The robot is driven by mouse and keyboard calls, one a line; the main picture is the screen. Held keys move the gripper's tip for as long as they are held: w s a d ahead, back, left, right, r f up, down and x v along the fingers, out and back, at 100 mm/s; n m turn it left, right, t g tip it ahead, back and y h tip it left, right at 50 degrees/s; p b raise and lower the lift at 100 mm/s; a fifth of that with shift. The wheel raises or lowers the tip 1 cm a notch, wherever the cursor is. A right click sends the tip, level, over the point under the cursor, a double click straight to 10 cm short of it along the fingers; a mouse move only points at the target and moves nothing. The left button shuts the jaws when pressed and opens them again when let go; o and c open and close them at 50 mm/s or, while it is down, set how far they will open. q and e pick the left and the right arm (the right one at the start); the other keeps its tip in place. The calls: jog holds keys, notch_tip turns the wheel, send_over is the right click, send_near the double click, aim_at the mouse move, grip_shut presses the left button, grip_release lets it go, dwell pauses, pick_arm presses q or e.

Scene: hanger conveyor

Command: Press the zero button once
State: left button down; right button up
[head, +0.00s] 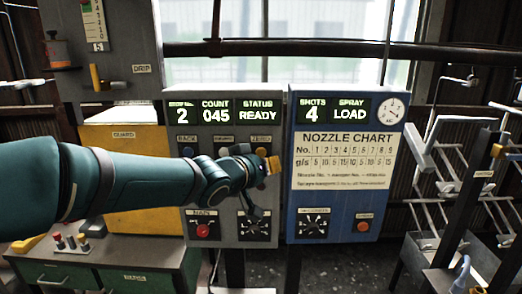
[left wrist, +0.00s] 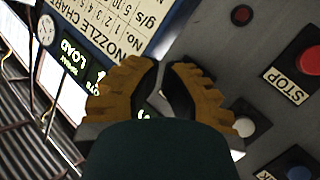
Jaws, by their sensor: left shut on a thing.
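The ZERO label sits on the grey control panel (head: 230,175), at the right end of a row of buttons. Just below the label, the rounded top of the zero button (head: 261,151) shows above my gripper. My left gripper (head: 270,165), with yellow fingertips, is in front of the panel, close to and slightly below that button. I cannot tell whether it touches. In the left wrist view my left gripper (left wrist: 160,82) is nearly closed, and its fingers cover the zero button's area. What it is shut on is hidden. My right gripper is out of view.
The panel display (head: 224,112) reads 2, 045 and READY. A blue panel (head: 335,175) with a nozzle chart stands to the right. A white button (left wrist: 248,118), a blue button (left wrist: 298,172) and a red STOP button (left wrist: 310,60) are near my fingers. Hanger racks (head: 445,175) stand further right.

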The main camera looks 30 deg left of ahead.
aim_at(261, 153)
pick_arm(q)
jog(key=shift+w+a+p, duration=0.35)
jog(key=shift+w+a, duration=0.1)
jog(key=shift+w, duration=0.25)
jog(key=shift+w+a+p, duration=0.3)
jog(key=shift+w+a, duration=0.1)
jog(key=shift+w, duration=0.3)
jog(key=shift+w, duration=0.1)
dwell(0.4)
jog(key=shift+w+a+p, duration=0.2)
jog(key=shift+w+p, duration=0.05)
jog(key=shift+p, duration=0.1)
jog(key=shift+w+a+p, duration=0.25)
jog(key=shift+w+p, duration=0.15)
dwell(0.8)
jog(key=shift+s, duration=0.1)
jog(key=shift+s+d+b, duration=0.35)
jog(key=shift+s+d, duration=0.1)
jog(key=shift+s, duration=0.2)
